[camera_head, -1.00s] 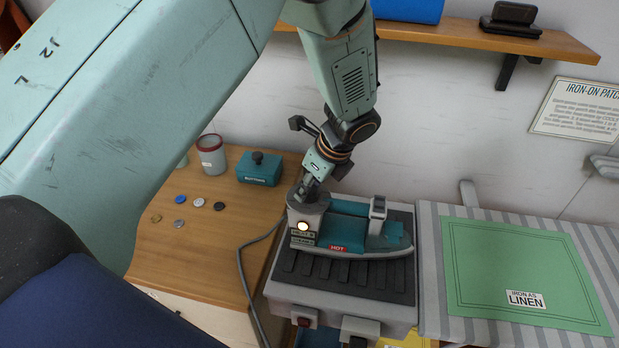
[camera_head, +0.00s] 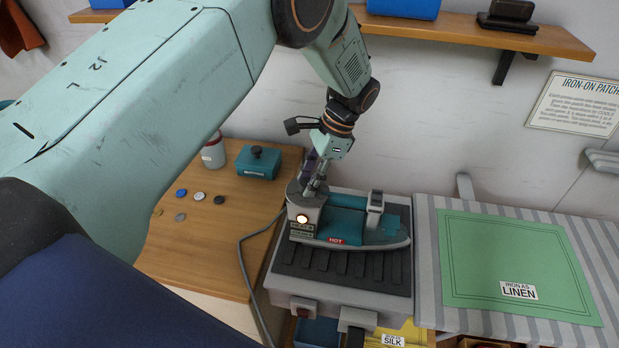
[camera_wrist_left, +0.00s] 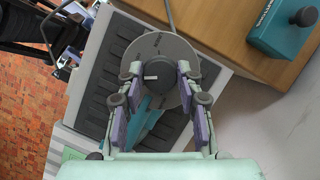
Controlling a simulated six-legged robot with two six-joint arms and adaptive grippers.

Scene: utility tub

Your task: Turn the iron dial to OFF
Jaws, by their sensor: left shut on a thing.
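The iron (camera_head: 345,225) is grey and teal and lies on a ribbed dark rest on a grey stand (camera_head: 345,290). A lamp at its left end glows, and a red tag reads HOT. The iron dial (camera_wrist_left: 153,76) is a dark round knob with a short white mark on a grey disc in the left wrist view. My left gripper (camera_wrist_left: 155,72) reaches down over it, a finger on each side, shut on the knob. In the head view this gripper (camera_head: 314,188) stands over the iron's left end and hides the dial. My right gripper is not seen.
A teal button box (camera_head: 257,162), a grey jar (camera_head: 213,152) and several loose buttons lie on the wooden top at left. A cord runs from the iron's left side. A striped board with a green cloth (camera_head: 515,260) is at right. A shelf (camera_head: 470,31) crosses above.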

